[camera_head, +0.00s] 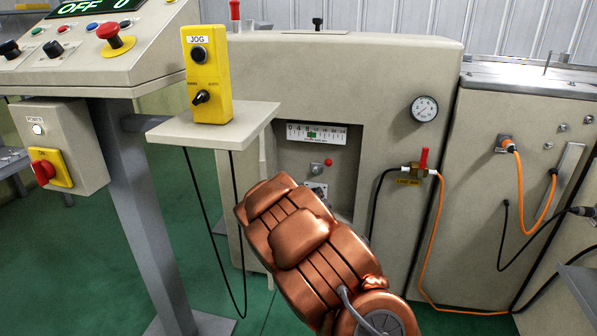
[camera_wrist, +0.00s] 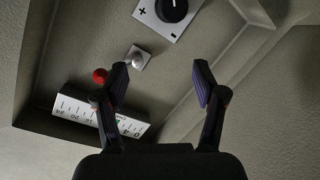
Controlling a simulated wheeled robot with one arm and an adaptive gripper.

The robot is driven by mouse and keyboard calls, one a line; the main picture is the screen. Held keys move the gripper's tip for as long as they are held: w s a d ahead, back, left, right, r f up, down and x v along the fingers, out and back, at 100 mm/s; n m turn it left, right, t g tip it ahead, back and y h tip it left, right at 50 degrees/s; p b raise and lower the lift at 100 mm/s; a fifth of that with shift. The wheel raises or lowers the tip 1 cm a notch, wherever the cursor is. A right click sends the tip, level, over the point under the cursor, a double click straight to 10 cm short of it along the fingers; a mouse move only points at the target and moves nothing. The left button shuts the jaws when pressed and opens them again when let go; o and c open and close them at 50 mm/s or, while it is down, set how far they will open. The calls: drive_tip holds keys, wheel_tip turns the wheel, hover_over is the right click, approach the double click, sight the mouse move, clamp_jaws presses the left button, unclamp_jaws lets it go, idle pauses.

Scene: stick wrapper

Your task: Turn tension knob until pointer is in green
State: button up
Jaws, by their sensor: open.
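The tension knob (camera_wrist: 174,9) is round and black on a light plate with plus and minus marks, at the top edge of the wrist view. In the head view only part of its plate (camera_head: 317,187) shows above my copper arm. The white tension scale (camera_head: 317,133) has a small green patch near its middle; I cannot make out the pointer. The scale also shows upside down in the wrist view (camera_wrist: 85,111), partly behind a finger. My gripper (camera_wrist: 161,83) is open and empty, its fingertips apart from the knob. The head view hides it behind my arm.
The knob and scale sit in a recess with side walls. A red button (camera_wrist: 100,76) and a small metal switch (camera_wrist: 137,59) are between them. A yellow jog box (camera_head: 207,75) on a shelf (camera_head: 250,125) stands left, its cable hanging. A red-handled valve (camera_head: 423,162) is at right.

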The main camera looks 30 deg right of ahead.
drive_tip(key=s+a+r+g+y+p, duration=0.2)
drive_tip(key=s+a+r+p, duration=0.3)
drive_tip(key=r+p, duration=0.1)
drive_tip(key=s+a+r+m+g+y+p, duration=0.1)
drive_tip(key=s+a+r+g+y+p, duration=0.1)
drive_tip(key=s+a+r+p, duration=0.3)
wheel_tip(320, 180, up, 4)
drive_tip(key=shift+s+r+y+p, duration=0.2)
drive_tip(key=shift+s+y+p, duration=0.1)
drive_tip(key=shift+s+p, duration=0.55)
drive_tip(key=s+a+r+g+y, duration=0.15)
drive_tip(key=s+a+g, duration=0.35)
drive_tip(key=s, duration=0.8)
drive_tip(key=s+a+n+g+y, duration=0.15)
drive_tip(key=s+a, duration=0.45)
drive_tip(key=s, duration=0.7)
drive_tip(key=s+a+r+m+g+y, duration=0.15)
drive_tip(key=s+a+g, duration=0.35)
drive_tip(key=s, duration=0.8)
wheel_tip(320, 180, up, 25)
drive_tip(key=s+n+t+p, duration=0.1)
drive_tip(key=p, duration=2.3)
drive_tip(key=shift+s+a+f, duration=0.15)
drive_tip(key=shift+s+a, duration=0.1)
drive_tip(key=shift+a, duration=0.1)
drive_tip(key=shift+f+t, duration=0.1)
drive_tip(key=shift+t, duration=0.15)
